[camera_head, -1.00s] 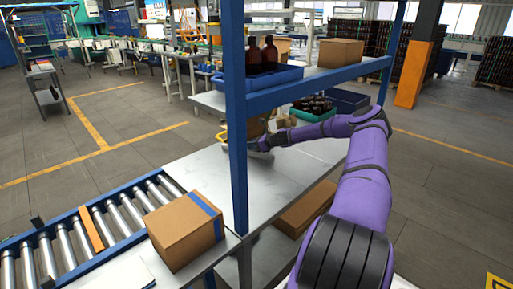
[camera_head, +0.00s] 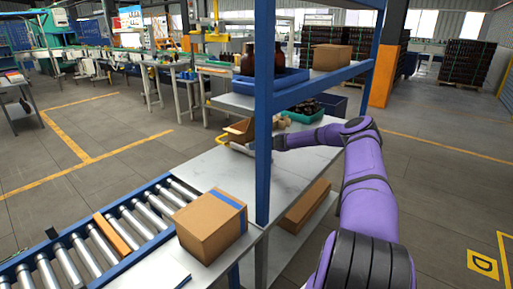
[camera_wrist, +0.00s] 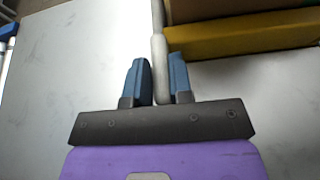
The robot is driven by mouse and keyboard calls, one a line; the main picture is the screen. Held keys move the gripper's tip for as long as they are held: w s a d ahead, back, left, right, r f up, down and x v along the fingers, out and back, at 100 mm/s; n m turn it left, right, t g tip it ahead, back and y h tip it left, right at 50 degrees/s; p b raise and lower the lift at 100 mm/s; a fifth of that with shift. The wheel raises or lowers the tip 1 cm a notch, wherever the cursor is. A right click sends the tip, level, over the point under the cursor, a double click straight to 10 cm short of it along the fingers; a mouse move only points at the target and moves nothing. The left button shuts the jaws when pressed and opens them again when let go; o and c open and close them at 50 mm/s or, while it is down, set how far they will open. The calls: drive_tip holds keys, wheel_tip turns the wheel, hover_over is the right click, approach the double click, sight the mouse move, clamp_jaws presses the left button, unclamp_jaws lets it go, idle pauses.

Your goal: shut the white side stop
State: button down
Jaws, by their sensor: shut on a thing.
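The white side stop (camera_wrist: 160,68) is a pale rounded bar in the wrist view. It stands between the two blue fingertips of my gripper (camera_wrist: 158,80), which is shut on it. The bar runs up out of the top of the picture, beside the end of a yellow part (camera_wrist: 245,38). In the head view a pale bit of the stop (camera_head: 241,149) shows left of the blue post, at the far side of the metal table. My purple arm reaches there from the right; the post hides the fingertips.
A blue shelf post (camera_head: 263,120) stands in front of the gripper. A cardboard carton (camera_head: 240,128) is by the stop. A taped box (camera_head: 208,228) sits beside a roller conveyor (camera_head: 100,235). Amber bottles (camera_head: 248,60) stand on the shelf above. The tabletop (camera_head: 200,172) is mostly bare.

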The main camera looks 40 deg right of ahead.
drive_tip(key=c, duration=1)
unclamp_jaws()
drive_tip(key=v, duration=1)
drive_tip(key=shift+s+r, duration=0.2)
drive_tip(key=shift+s, duration=0.2)
drive_tip(key=shift+d, duration=0.1)
